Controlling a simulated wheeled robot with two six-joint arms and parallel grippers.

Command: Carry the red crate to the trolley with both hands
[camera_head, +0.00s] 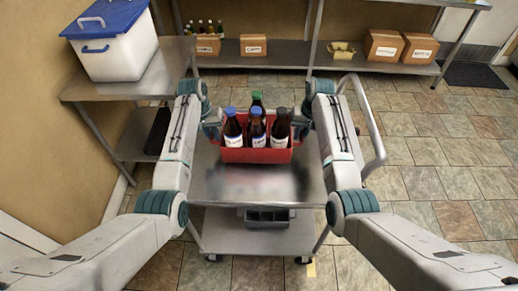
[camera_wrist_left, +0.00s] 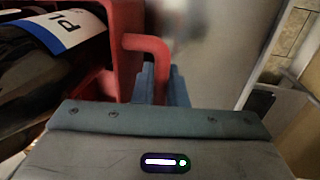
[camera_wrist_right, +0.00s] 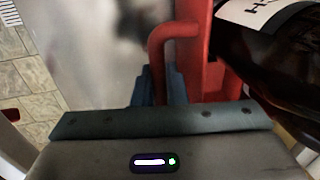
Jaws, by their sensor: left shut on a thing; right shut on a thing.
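The red crate (camera_head: 256,156) holds several dark bottles (camera_head: 256,127) with blue, green and dark caps. It is at the far part of the steel trolley's top (camera_head: 225,187); I cannot tell whether it rests on it or hangs just above. My left gripper (camera_head: 214,130) is shut on the crate's left handle, a red bar that shows in the left wrist view (camera_wrist_left: 150,44). My right gripper (camera_head: 300,129) is shut on the right handle, seen in the right wrist view (camera_wrist_right: 168,34). The crate looks level. Its underside is hidden.
A steel table (camera_head: 150,75) stands at the left with a white tub (camera_head: 115,55) under a blue lid. The trolley's push handle (camera_head: 372,125) curves at its right. A grey bin (camera_head: 266,217) sits on its lower shelf. A rack (camera_head: 290,55) with cardboard boxes stands behind. Tiled floor is clear at right.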

